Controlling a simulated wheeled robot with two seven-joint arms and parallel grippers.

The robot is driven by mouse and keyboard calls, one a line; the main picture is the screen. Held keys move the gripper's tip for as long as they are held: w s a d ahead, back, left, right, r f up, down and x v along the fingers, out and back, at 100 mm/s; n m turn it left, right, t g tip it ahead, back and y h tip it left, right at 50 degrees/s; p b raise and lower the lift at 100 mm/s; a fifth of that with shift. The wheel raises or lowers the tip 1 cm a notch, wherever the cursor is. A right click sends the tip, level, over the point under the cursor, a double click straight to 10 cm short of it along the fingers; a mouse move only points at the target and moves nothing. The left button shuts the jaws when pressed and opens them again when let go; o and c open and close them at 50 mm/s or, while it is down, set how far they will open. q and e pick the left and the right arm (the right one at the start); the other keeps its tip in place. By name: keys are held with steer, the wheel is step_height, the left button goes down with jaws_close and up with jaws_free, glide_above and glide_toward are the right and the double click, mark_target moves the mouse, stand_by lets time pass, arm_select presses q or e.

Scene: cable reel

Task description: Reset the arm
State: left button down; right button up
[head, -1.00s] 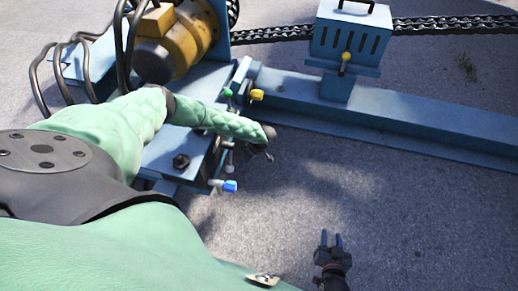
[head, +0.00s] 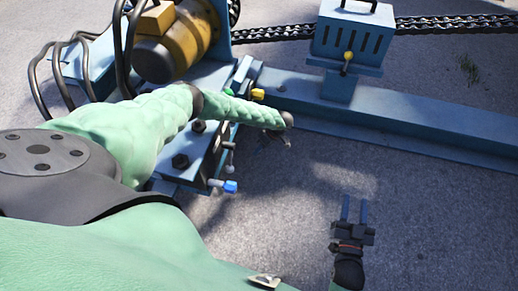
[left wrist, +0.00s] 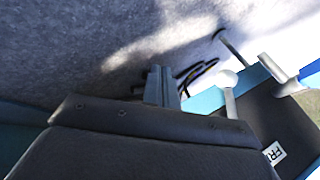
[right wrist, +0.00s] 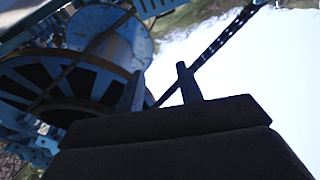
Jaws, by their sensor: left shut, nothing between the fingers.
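My left arm in its green sleeve crosses the head view from the left. My left gripper (head: 288,138) is small and partly hidden there, over bare ground just right of the knobs. In the left wrist view its fingers (left wrist: 155,84) are together with nothing between them, beside a white-knobbed lever (left wrist: 228,80). My right gripper (head: 354,208) is low in the head view, right of centre, above the ground and in front of the blue beam. Its two fingers are apart and empty, and they also stand apart in the right wrist view (right wrist: 160,88).
A blue frame with a yellow-brown motor (head: 157,55), a yellow knob (head: 258,94) and a blue knob (head: 230,186) stands left. A long blue beam (head: 400,118) carries a slotted box (head: 347,38). A spoked reel (right wrist: 60,85) shows in the right wrist view. Ground at lower right is clear.

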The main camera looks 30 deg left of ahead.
arm_select(q)
steer(key=shift+w+d, duration=0.1)
steer(key=shift+w, duration=0.25)
arm_select(e)
steer(key=shift+r, duration=0.65)
steer(key=shift+w, duration=0.1)
steer(key=shift+f, duration=0.1)
